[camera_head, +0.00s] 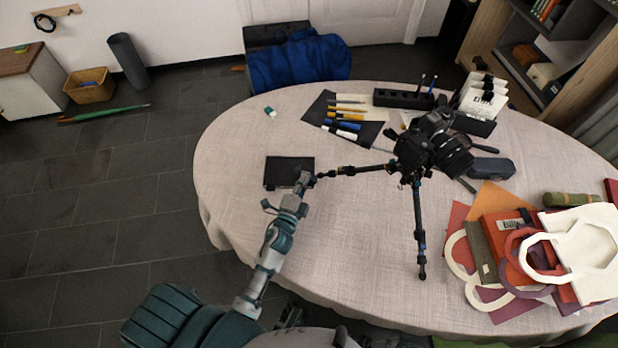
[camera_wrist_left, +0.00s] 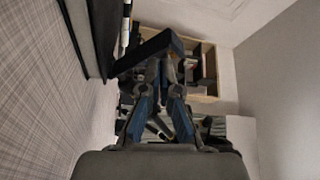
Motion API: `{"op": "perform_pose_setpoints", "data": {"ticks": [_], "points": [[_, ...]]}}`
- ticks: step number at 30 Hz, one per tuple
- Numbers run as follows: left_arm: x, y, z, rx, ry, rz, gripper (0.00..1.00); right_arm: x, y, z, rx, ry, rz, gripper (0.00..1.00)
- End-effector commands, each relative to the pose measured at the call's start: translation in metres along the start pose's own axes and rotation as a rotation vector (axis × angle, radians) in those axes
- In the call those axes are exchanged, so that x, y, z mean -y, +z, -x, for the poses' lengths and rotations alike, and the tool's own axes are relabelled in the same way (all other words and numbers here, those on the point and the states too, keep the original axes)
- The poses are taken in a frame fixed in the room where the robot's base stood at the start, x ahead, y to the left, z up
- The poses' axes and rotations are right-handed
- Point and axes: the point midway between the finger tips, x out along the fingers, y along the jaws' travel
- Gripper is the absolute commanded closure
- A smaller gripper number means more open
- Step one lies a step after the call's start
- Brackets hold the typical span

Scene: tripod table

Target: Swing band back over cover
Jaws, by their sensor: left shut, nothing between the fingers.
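A black rectangular notebook-like object (camera_head: 288,168) lies on the table's left part in the head view. Its dark side also shows at the upper left of the left wrist view (camera_wrist_left: 98,30). My left gripper (camera_head: 305,180) is at its near right corner, shut and empty. In the left wrist view, the gripper's fingers (camera_wrist_left: 165,75) are together beside a dark strip (camera_wrist_left: 143,53) that slants away from the black object. This strip may be the band; whether the fingers touch it I cannot tell. My right gripper is not in view.
A black tripod (camera_head: 420,225) stands right of my left gripper, one leg reaching close to it. Pens on a dark mat (camera_head: 318,108) lie behind. Bags and folders (camera_head: 575,250) cover the right side. The table's front left (camera_head: 345,245) is clear.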

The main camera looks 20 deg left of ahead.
Motion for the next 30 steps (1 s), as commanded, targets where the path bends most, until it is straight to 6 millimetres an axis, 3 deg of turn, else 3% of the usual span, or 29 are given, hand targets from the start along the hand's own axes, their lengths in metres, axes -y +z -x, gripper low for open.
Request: {"op": "perform_pose_setpoints", "data": {"ticks": [12,30], "points": [[-0.006,0.011,0.004,0.0,0.001,0.0,1.0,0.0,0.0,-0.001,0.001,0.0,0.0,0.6],[-0.007,0.012,0.004,0.0,0.001,0.0,1.0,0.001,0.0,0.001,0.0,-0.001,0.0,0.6]]}}
